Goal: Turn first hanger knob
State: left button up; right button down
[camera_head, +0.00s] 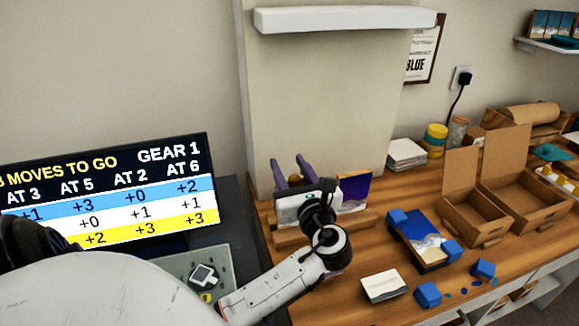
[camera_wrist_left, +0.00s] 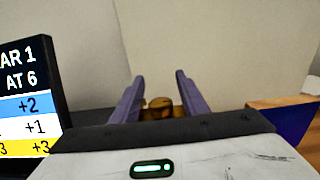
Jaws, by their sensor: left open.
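My left gripper (camera_head: 288,162) is at the back left of the wooden workbench, in front of the pale upright panel. Its two purple fingers are apart. In the left wrist view the open fingers (camera_wrist_left: 159,82) stand on either side of a small brown, rounded thing (camera_wrist_left: 160,103), which may be the hanger knob. The same brown thing (camera_head: 295,180) shows low between the fingers in the head view. I cannot tell whether a finger touches it. Its lower part is hidden behind my gripper body. My right gripper is not in view.
A screen (camera_head: 110,190) reading "GEAR 1" stands at left. A dark blue picture panel (camera_head: 355,188) stands just right of my gripper. A picture with blue corner blocks (camera_head: 425,240), a white stack (camera_head: 384,286) and open cardboard boxes (camera_head: 475,215) occupy the bench at right.

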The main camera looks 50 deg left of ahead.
pick_arm(q)
grip_shut()
